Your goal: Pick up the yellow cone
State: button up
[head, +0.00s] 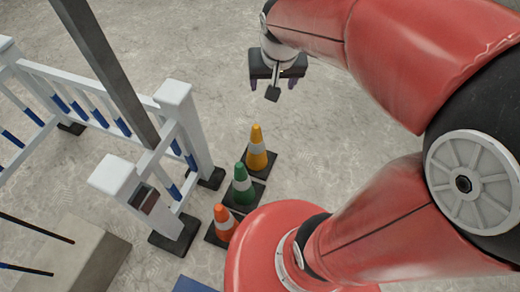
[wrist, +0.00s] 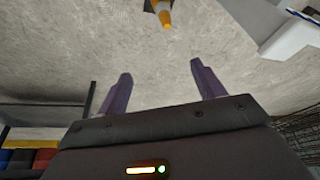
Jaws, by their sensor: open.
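The yellow cone (head: 257,153) stands upright on the floor in the head view, with a pale band and a dark square base. It is the farthest of a row of cones. In the wrist view its yellow tip (wrist: 165,20) shows at the top edge, beyond the fingers, and its base is partly cut off. My gripper (head: 277,87) is open and empty in the head view, above and beyond the cone, apart from it. In the wrist view the two purple fingers of my gripper (wrist: 161,88) are spread wide with nothing between them.
A green cone (head: 243,186) stands close in front of the yellow one, and an orange cone (head: 223,222) in front of that. A white fence with blue stripes (head: 176,105) stands left of the cones. A dark beam (head: 107,70) slants over it. The floor (head: 205,50) beyond is clear.

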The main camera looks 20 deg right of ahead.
jog(key=m+g+b, duration=0.2)
jog(key=b, duration=0.2)
send_near(256, 127)
jog(key=shift+m+g, duration=0.4)
jog(key=shift+m, duration=0.1)
jog(key=f+b, duration=0.1)
jog(key=f, duration=0.1)
jog(key=w+f+b, duration=0.1)
jog(key=f, duration=0.1)
jog(key=w+f+b, duration=0.1)
jog(key=f, duration=0.1)
jog(key=shift+d+f, duration=0.1)
jog(key=shift+f, duration=0.25)
notch_tip(256, 127, down, 6)
jog(key=shift+s+d+f+b, duration=0.1)
jog(key=shift+b, duration=0.35)
grip_shut()
